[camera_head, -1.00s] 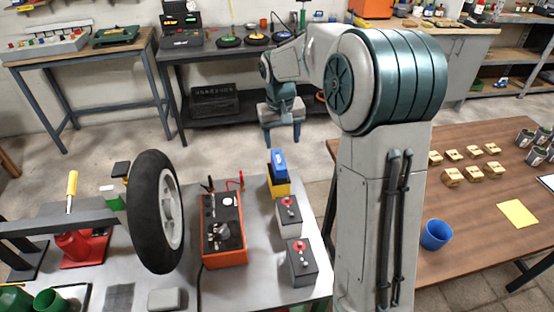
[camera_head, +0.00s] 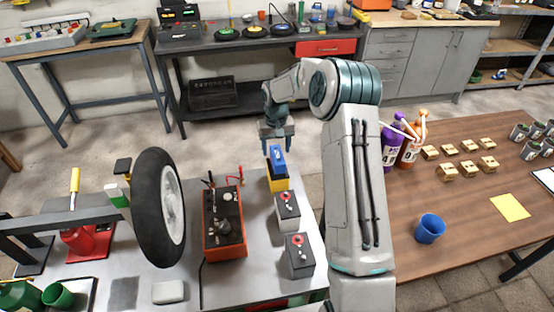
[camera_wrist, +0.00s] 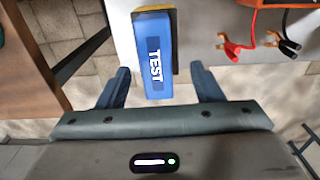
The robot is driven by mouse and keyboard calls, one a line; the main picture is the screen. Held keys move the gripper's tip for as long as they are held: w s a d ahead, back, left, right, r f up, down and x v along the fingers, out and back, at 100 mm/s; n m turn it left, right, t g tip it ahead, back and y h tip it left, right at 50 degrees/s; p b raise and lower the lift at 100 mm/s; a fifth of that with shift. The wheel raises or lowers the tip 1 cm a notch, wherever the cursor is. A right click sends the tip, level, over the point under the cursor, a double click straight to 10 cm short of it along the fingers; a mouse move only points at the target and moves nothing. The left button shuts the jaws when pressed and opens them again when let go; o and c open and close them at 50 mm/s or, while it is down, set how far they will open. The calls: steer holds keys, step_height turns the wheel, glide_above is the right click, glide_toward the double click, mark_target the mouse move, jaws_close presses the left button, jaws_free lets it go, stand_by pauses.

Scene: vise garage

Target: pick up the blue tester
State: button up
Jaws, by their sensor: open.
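My gripper (camera_head: 277,148) is open just above and behind the tester in the head view. In the wrist view my gripper (camera_wrist: 166,88) has a finger on each side of the tester, with gaps to both. No contact shows.
An orange charger (camera_head: 224,225) with red and black clamps stands left of the tester. Two grey boxes with red knobs (camera_head: 288,210) stand in front of it. A tire (camera_head: 158,208) stands further left. A wooden table (camera_head: 420,270) is at right.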

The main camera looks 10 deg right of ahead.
mark_target(278, 155)
steer(key=shift+s+d+f+p, duration=0.15)
steer(key=shift+f+p, duration=0.35)
steer(key=shift+f, duration=1.15)
steer(key=shift+s+d+f+p, duration=0.1)
steer(key=shift+f+p, duration=0.35)
steer(key=shift+f, duration=1.2)
steer(key=c, duration=1.3)
steer(key=shift+o, duration=0.2)
steer(key=shift+r, duration=0.1)
steer(key=shift+w+r+b, duration=0.1)
steer(key=shift+r+b, duration=0.2)
steer(key=shift+r, duration=0.3)
step_height(278, 155, up, 3)
steer(key=shift+f+b, duration=0.2)
steer(key=shift+b, duration=0.25)
steer(key=w+d+r+p, duration=0.2)
steer(key=d+r, duration=0.9)
steer(key=r, duration=0.2)
steer(key=shift+w+d, duration=0.15)
steer(key=shift+w, duration=0.25)
